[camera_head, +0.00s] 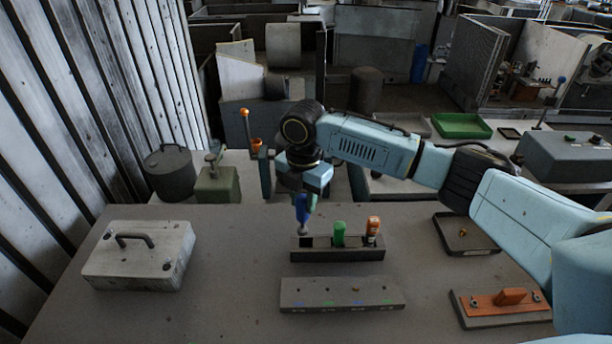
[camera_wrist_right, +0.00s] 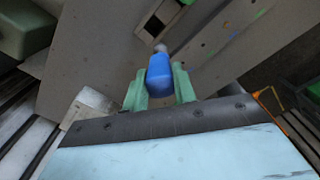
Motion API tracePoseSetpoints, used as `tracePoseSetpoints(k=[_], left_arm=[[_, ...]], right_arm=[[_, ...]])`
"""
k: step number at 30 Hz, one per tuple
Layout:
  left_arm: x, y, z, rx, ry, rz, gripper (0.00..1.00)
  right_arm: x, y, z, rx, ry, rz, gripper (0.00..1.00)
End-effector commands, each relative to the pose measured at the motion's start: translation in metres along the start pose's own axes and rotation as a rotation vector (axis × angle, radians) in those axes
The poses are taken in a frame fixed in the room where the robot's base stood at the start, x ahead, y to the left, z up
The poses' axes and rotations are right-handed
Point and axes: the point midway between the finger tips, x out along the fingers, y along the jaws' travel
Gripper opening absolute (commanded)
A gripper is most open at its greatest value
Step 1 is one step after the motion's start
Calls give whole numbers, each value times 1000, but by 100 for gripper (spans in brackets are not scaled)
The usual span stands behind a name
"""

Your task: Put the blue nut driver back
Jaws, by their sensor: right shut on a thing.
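The blue nut driver (camera_head: 302,209) is upright, handle up, in my right gripper (camera_head: 306,196). The gripper is shut on its handle. The driver's lower tip is at the left end of the dark tool holder (camera_head: 313,255), but I cannot tell whether it is above or inside the slot. The wrist view shows the blue handle (camera_wrist_right: 160,75) between the two green fingers of my right gripper (camera_wrist_right: 159,86). A green-handled driver (camera_head: 339,234) and an orange-handled driver (camera_head: 373,228) stand in the holder's middle and right slots. My left gripper is not in view.
A grey plate with coloured marks (camera_head: 342,294) lies in front of the holder. A grey lidded box (camera_head: 140,254) is at left. A dark tray (camera_head: 466,235) and an orange part on a plate (camera_head: 500,303) are at right. Table between box and holder is clear.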

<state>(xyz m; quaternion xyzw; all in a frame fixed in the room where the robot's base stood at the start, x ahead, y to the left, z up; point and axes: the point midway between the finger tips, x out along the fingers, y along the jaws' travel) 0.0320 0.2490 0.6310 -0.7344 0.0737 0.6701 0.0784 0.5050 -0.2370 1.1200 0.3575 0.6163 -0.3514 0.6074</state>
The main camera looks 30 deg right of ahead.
Motion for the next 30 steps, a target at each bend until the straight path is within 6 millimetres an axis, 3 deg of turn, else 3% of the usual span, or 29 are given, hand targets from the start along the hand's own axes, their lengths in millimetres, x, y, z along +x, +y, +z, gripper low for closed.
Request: tracePoseSetpoints(k=[9,15,23,30], left_arm=[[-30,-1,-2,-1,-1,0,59],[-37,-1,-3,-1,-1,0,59],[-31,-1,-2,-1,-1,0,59],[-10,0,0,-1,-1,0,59]], right_arm=[[-17,6,16,-419,-11,-3,0],[-19,8,22,-563,-14,-5,0],[-13,8,23,-600,-15,-5,0],[6,8,23,-598,-16,-5,0]])
